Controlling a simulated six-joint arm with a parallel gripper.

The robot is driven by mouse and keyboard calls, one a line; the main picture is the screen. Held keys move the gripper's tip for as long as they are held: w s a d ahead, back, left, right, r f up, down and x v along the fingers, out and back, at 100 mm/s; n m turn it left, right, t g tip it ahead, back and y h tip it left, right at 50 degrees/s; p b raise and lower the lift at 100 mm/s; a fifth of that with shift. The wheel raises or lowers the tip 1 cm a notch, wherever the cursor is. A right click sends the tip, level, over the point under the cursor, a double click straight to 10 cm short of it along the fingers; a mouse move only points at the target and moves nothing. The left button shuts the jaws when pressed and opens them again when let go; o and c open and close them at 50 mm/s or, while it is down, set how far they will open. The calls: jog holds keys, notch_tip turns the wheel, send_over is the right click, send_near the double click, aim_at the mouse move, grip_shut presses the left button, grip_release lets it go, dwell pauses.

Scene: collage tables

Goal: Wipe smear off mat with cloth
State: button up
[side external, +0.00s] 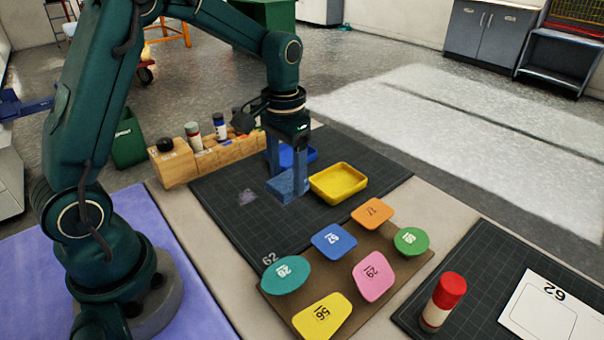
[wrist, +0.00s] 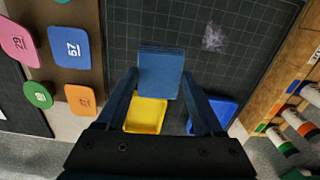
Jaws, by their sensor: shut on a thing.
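A dark gridded mat (side external: 225,190) lies on the table, also seen in the wrist view (wrist: 235,70). A pale, lilac smear (side external: 246,197) marks its left part; in the wrist view the smear (wrist: 214,38) is up and right of my gripper. My gripper (wrist: 160,82) is shut on a folded blue cloth (wrist: 160,65), which sits between its fingers. In the side view the cloth (side external: 287,187) hangs at or just above the mat, right of the smear and apart from it. I cannot tell whether it touches the mat.
A yellow tray (side external: 337,182) stands close to the right of the cloth, and a blue tray (side external: 312,155) behind it. A wooden rack (side external: 200,163) with bottles borders the mat's far left. A brown board (side external: 345,255) with several numbered coloured pieces lies in front. A red-capped tube (side external: 443,300) stands at right.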

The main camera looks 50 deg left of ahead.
jog(key=s+a+n, duration=0.1)
jog(key=a, duration=0.2)
jog(key=s+a+n, duration=0.1)
jog(key=a+n, duration=0.1)
jog(key=a, duration=0.2)
jog(key=s+a+n, duration=0.1)
jog(key=a+n, duration=0.1)
jog(key=a, duration=0.1)
jog(key=shift+s+a, duration=0.25)
jog(key=shift+a, duration=0.1)
jog(key=shift+f, duration=2.05)
jog(key=shift+f, duration=0.35)
